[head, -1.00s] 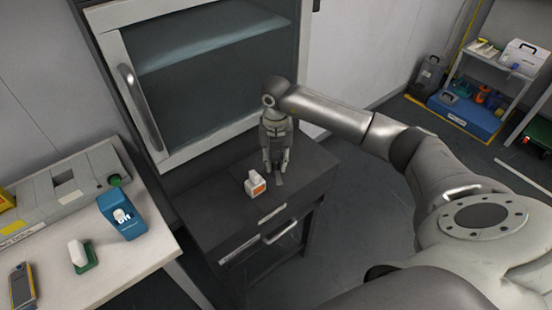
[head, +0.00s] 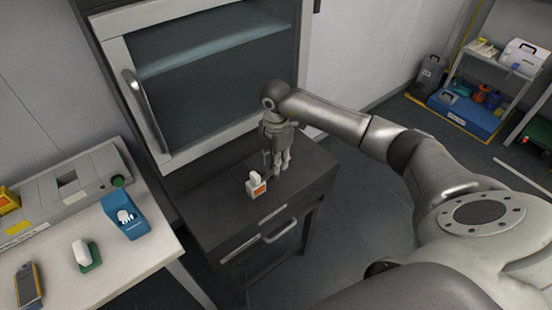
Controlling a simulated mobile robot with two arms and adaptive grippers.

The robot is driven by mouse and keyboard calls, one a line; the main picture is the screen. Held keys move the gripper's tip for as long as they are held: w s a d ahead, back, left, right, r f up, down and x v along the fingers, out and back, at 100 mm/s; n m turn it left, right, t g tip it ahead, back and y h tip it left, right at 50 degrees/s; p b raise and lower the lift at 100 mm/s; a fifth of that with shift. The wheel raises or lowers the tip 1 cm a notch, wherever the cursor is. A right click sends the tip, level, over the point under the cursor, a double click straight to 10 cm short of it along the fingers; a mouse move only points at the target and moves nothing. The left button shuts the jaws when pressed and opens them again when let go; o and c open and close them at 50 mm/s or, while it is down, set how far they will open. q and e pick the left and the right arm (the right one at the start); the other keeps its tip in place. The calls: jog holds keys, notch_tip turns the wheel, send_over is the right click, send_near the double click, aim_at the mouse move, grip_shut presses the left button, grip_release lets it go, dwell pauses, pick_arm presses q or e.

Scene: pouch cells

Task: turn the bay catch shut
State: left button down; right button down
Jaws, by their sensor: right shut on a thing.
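The bay catch (head: 275,173) is a small grey piece on top of the dark cabinet, mostly hidden by my right gripper. My right gripper (head: 276,164) points down at the cabinet top below the glass door, its fingers around the catch and shut on it. A small white block with an orange face (head: 257,187) stands just left of and nearer than the fingertips, apart from them. How far the catch is turned cannot be told. My left gripper is not in view.
The dark cabinet (head: 222,210) has a front handle (head: 280,231). A glass door with a grey handle (head: 143,112) rises behind it. At left, a pale table (head: 118,262) carries a blue holder (head: 124,217), a white-and-green item (head: 86,254) and a handheld device (head: 28,285).

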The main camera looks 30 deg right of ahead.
jog(key=shift+m, duration=0.9)
jog(key=c, duration=1.2)
grip_release()
jog(key=shift+r, duration=0.35)
notch_tip(320, 180, up, 11)
jog(key=shift+r, duration=0.15)
